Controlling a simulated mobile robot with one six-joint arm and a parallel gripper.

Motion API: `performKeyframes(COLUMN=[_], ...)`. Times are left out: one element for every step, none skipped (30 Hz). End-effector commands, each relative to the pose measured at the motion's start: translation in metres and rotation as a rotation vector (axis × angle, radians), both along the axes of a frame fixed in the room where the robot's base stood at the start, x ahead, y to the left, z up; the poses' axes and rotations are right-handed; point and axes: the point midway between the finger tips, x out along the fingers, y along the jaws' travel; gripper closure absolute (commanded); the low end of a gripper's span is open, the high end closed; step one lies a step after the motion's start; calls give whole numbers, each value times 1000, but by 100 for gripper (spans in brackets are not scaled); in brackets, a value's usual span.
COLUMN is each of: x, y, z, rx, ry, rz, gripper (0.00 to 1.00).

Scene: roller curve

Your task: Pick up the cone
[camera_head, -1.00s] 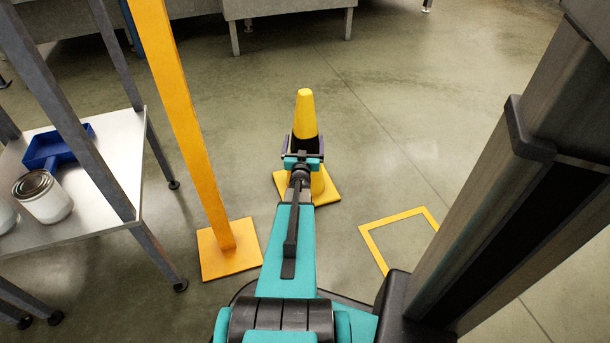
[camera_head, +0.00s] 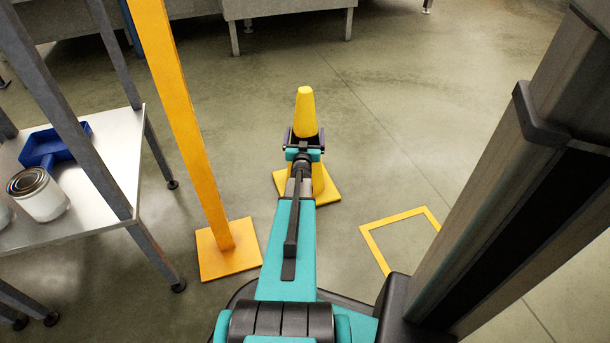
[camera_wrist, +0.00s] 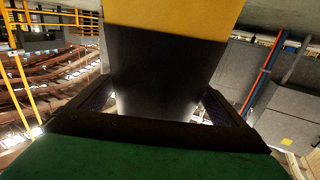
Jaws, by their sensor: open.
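The yellow cone (camera_head: 305,108) with a black band stands upright on its square yellow base (camera_head: 330,190) on the floor, in the middle of the head view. My gripper (camera_head: 304,140) is at the height of the black band, with a finger on each side of the cone. In the wrist view the cone's black band (camera_wrist: 160,75) fills the space between the fingers of my open gripper (camera_wrist: 160,105). Whether the fingers touch the cone I cannot tell. My gripper hides part of the cone's lower half.
An orange post (camera_head: 190,130) on a square foot stands left of my arm. Further left is a metal table (camera_head: 100,200) with a blue tray (camera_head: 48,146) and a white can (camera_head: 42,197). A yellow square outline (camera_head: 395,217) marks the floor at right. Floor beyond the cone is clear.

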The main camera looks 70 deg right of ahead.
Motion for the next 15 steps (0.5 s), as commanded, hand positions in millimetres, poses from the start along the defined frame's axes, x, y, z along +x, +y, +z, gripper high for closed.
performKeyframes(x=[2, 3, 4, 5, 6, 6, 7, 7, 7, 7, 7, 7, 7, 7, 7], y=[-8, -11, -14, -17, -19, -22, -23, -25, -26, -26, -26, -26, -26, -26, -26], z=[-5, -5, -4, -4, -3, -3, -2, -2, -2, -2, -1, -1, -1, -1, -1], rx=[-1, -1, -1, -1, -1, -1, -1, 0, 0, 0, 1, 1, 1, 1, 1], ry=[0, 0, 0, 0, 0, 0, 0, 0, 0, 0, 0, 0, 0, 0, 0], rz=[0, 0, 0, 0, 0, 0, 0, 0, 0, 0, 0, 0, 0, 0, 0], gripper=[4, 4, 4, 4, 4, 4, 4, 4, 4, 4, 4, 4, 4, 4, 4])
